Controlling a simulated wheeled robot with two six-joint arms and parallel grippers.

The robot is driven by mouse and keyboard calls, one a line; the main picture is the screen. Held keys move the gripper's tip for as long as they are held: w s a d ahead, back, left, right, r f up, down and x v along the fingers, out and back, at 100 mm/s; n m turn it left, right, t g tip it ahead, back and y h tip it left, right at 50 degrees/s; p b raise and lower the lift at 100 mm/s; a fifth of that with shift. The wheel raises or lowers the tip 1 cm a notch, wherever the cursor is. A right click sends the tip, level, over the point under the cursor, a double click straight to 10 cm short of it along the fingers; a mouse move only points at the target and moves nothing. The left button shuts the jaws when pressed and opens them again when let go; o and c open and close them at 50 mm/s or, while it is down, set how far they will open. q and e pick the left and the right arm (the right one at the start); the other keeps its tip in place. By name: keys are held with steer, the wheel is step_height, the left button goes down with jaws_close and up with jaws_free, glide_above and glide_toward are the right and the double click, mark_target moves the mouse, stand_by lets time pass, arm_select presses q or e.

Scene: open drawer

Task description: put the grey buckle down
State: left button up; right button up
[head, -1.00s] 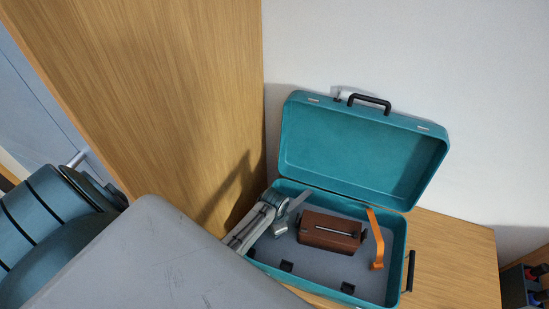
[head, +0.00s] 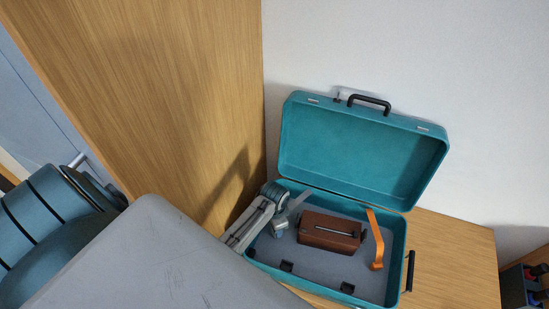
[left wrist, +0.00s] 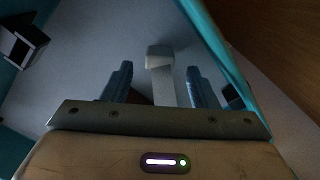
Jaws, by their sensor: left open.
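The grey buckle (left wrist: 159,57) is on the end of a light grey strap (left wrist: 163,88) in the left wrist view. It lies between and slightly beyond the fingertips of my left gripper (left wrist: 159,70), with a gap on each side. The jaws are open. In the head view the left gripper (head: 276,196) is over the left end of the open teal case (head: 399,262). The grey strap (head: 298,200) shows beside it there, and the buckle (head: 279,229) appears low against the grey case floor. My right gripper is in neither view.
A brown box (head: 331,232) with a dark bar sits mid-case. An orange strap (head: 376,238) hangs to its right. Small black catches (head: 287,266) line the front floor. The lid (head: 350,150) stands open; a wooden panel (head: 190,100) rises at the left.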

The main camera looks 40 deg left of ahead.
arm_select(q)
step_height(320, 180, up, 9)
stand_by(0.5)
steer(key=shift+f, duration=0.1)
